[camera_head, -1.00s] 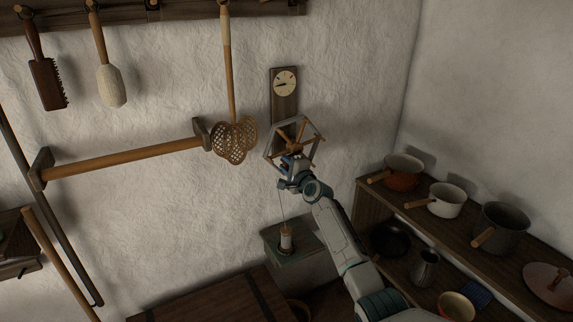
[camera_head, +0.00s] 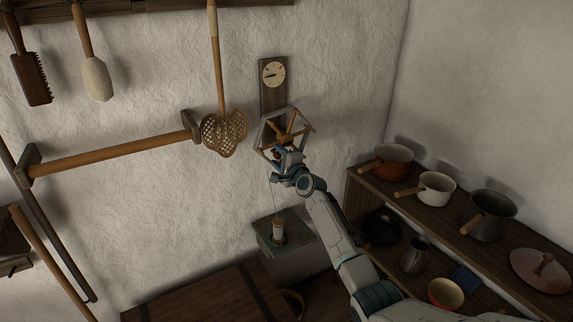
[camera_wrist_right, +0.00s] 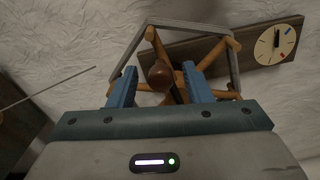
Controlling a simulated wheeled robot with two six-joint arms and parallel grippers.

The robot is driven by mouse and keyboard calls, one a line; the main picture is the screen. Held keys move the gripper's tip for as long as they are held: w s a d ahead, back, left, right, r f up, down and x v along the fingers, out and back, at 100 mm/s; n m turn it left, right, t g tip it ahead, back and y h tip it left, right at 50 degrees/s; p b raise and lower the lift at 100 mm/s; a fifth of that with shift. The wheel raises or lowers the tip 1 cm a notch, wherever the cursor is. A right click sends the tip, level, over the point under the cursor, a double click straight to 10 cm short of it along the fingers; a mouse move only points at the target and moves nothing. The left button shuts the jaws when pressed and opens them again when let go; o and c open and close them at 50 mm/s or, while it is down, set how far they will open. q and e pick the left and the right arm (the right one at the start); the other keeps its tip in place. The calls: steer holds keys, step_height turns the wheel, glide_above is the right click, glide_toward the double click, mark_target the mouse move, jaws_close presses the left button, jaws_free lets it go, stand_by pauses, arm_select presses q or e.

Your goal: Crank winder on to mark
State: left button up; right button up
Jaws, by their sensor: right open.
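The winder (camera_head: 291,127) is a wall-mounted reel with a pale hexagonal rim and wooden spokes. A dial (camera_head: 273,74) with a dark hand sits on the wooden board above it. In the wrist view the dial (camera_wrist_right: 276,43) shows a small red mark near its rim. My right gripper (camera_head: 281,158) is at the lower front of the winder. In the wrist view its blue fingers (camera_wrist_right: 158,70) stand apart, with a round brown knob (camera_wrist_right: 161,76) between them; I cannot tell whether they touch it. A thread runs down to a spool (camera_head: 279,231). My left gripper is out of view.
A green-grey block (camera_head: 270,248) bears the spool. A shelf (camera_head: 470,247) with pots stands at the right. A woven beater (camera_head: 224,134) hangs close left of the winder, beside a wooden rail (camera_head: 110,159). A dark wooden top (camera_head: 205,300) lies below.

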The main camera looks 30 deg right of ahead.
steer(key=s, duration=0.9)
steer(key=shift+s+d+p, duration=0.3)
steer(key=shift+d, duration=0.1)
steer(key=shift+c, duration=0.2)
